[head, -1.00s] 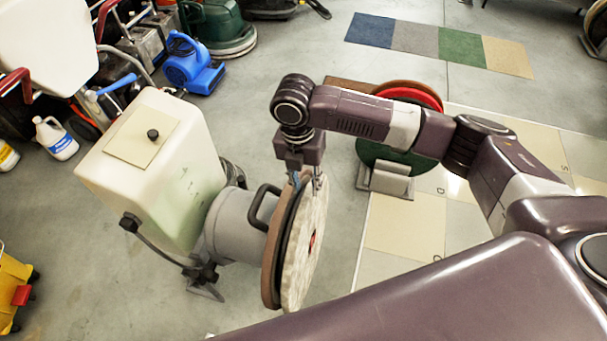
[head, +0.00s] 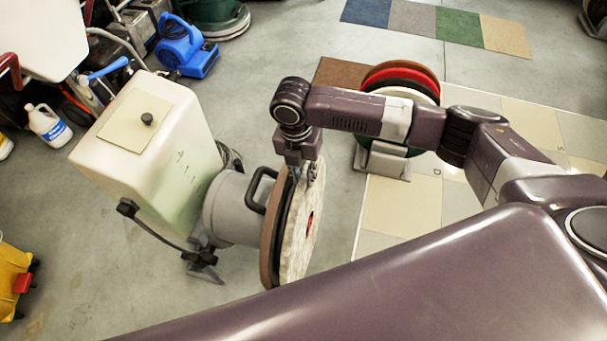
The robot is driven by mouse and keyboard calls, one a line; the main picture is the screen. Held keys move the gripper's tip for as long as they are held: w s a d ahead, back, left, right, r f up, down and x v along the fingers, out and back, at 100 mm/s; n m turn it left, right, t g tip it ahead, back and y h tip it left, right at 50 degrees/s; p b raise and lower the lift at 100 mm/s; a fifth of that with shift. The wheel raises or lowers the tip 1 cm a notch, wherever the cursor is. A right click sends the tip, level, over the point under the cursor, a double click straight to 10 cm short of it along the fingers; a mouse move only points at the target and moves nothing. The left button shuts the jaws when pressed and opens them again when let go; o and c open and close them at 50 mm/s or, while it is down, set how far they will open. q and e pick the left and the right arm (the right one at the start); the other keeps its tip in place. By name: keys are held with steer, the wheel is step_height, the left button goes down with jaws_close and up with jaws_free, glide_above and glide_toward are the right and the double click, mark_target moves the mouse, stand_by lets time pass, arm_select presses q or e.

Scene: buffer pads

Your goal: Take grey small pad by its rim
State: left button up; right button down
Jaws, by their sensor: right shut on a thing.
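The grey small pad (head: 298,240) is a round, mottled pale grey disc with a red centre. It stands nearly upright against the brown-edged disc (head: 268,246) of a floor buffer. My right gripper (head: 304,178) comes down from above at the pad's top rim. Its fingers are shut on that rim, one on each side as far as I can see. The exact contact is small and partly hidden. The pad still sits close against the buffer's disc. My left gripper is not in view.
The buffer's cream tank (head: 150,140) and black handle (head: 259,187) are just left of the pad. A rack (head: 384,160) with red, white and green pads stands behind my right arm. A blue blower (head: 186,48) is at the upper left. Floor in front of the buffer is clear.

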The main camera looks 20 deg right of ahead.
steer(key=shift+d+r, duration=0.1)
steer(key=shift+s+d+p, duration=0.15)
steer(key=shift+p, duration=0.2)
steer(key=s+d+p, duration=0.4)
steer(key=d+p, duration=0.1)
steer(key=shift+d+r, duration=0.35)
steer(key=shift+r, duration=0.1)
stand_by(0.3)
stand_by(0.4)
